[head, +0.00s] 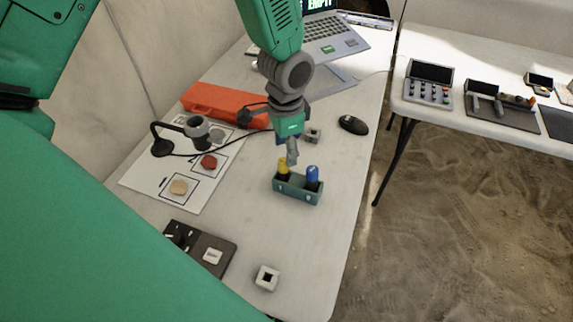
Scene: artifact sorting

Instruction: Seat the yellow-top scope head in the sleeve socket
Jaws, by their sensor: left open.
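The yellow-top scope head (283,170) stands upright in the left side of a small dark green holder (298,196) on the white table. A blue-top one (312,177) stands to its right in the same holder. My left gripper (291,160) points down just above and beside the yellow top, with its jaws open; whether a finger touches the top cannot be told. A pale square block with a dark square hole (267,279) sits near the front edge; a similar block (313,135) stands behind the gripper. I cannot tell which is the sleeve socket. My right gripper is not in view.
A printed sheet (205,190) with a red and a tan piece lies left, near a lamp-like stand (197,127) and an orange case (225,105). A dark tray (211,255) lies front left. A mouse (353,125) and laptop (325,40) are behind. The table right of the holder is clear.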

